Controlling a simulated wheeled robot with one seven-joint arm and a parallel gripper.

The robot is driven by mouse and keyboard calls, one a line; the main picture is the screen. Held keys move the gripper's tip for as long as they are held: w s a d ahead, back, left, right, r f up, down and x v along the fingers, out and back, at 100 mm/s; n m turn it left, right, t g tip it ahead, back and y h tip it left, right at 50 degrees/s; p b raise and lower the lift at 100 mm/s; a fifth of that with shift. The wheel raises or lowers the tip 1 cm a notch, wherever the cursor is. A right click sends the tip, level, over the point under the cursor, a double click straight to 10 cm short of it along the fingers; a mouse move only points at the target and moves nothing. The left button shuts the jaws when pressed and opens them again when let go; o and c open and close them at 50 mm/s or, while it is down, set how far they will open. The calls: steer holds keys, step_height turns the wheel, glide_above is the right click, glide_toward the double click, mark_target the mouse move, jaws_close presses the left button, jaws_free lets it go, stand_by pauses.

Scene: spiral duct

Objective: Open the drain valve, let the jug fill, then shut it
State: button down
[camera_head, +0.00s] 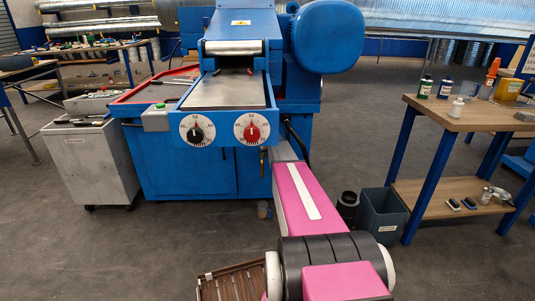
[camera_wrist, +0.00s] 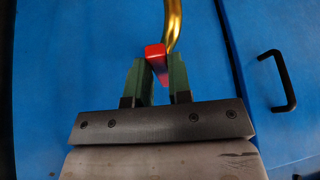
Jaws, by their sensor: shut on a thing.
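In the wrist view, my gripper (camera_wrist: 159,68) has its two green fingers on either side of a red valve handle (camera_wrist: 155,50) and is shut on it. A curved brass pipe (camera_wrist: 173,25) runs up from beside the handle, in front of the blue machine cabinet. In the head view, the brass drain pipe (camera_head: 263,159) hangs at the front of the machine (camera_head: 225,170), left of my pink arm. My fingers are hidden there.
A grey bin (camera_head: 382,213) and a dark cylinder (camera_head: 347,206) stand right of my arm. A workbench (camera_head: 475,117) with bottles is at the right. A grey cabinet (camera_head: 92,165) stands at the left. A black cabinet handle (camera_wrist: 283,80) is right of my gripper.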

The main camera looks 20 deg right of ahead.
steer(key=shift+a, duration=0.1)
stand_by(0.3)
steer(key=c, duration=1)
jaws_free()
steer(key=shift+c, duration=0.2)
steer(key=v, duration=1)
steer(key=shift+s+r, duration=0.2)
steer(key=shift+r, duration=0.15)
steer(key=shift+a, duration=0.1)
steer(key=s+a+f+g, duration=0.1)
steer(key=s+a, duration=0.7)
steer(key=s, duration=0.6)
steer(key=s+a+f+g, duration=0.2)
steer(key=s+a, duration=0.5)
steer(key=s, duration=0.8)
steer(key=s+a+f+m+g, duration=0.1)
steer(key=s+a+f, duration=0.1)
steer(key=s+a, duration=0.6)
steer(key=s, duration=0.6)
steer(key=shift+s+a+f+g, duration=0.2)
steer(key=shift+s+a+g, duration=0.1)
steer(key=shift+s, duration=0.1)
